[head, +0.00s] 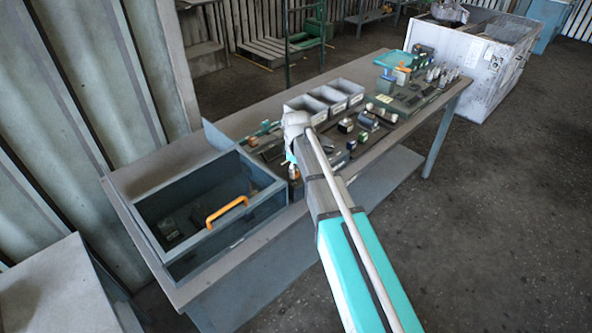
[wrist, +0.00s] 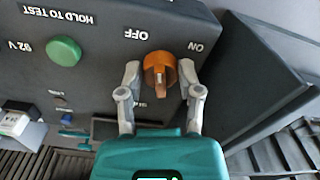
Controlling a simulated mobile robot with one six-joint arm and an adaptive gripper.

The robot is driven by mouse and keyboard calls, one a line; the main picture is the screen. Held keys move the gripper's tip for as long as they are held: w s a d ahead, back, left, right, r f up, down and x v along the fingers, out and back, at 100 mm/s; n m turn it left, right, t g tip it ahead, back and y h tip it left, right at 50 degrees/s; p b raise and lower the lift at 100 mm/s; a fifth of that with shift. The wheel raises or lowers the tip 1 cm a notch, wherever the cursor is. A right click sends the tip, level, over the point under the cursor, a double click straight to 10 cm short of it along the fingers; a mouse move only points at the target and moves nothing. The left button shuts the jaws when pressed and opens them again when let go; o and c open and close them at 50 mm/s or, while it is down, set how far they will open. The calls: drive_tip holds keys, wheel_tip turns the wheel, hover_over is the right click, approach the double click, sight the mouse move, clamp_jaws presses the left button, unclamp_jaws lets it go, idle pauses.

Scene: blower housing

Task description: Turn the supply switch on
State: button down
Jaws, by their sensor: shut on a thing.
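The supply switch is an orange rotary knob (wrist: 158,72) on a dark grey panel (wrist: 110,40) in the wrist view. Upside-down OFF and ON labels stand beside it, OFF to the upper left and ON to the upper right. In the head view my gripper (head: 291,157) is small and mostly hidden at the end of my arm over the table; the knob cannot be made out there.
A green button (wrist: 64,50), marked HOLD TO TEST, is left of the knob in the wrist view. In the head view, an open-topped box (head: 165,262) with an orange handle (head: 228,212) stands left. Grey bins (head: 328,97) and small parts crowd the table.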

drive_tip(key=m, duration=0.6)
drive_tip(key=shift+s+a+m, duration=0.1)
drive_tip(key=shift+s+m, duration=0.05)
drive_tip(key=shift+m, duration=0.15)
drive_tip(key=m, duration=0.5)
drive_tip(key=shift+a+m, duration=0.1)
drive_tip(key=shift+m, duration=0.2)
drive_tip(key=shift+c, duration=1.3)
unclamp_jaws()
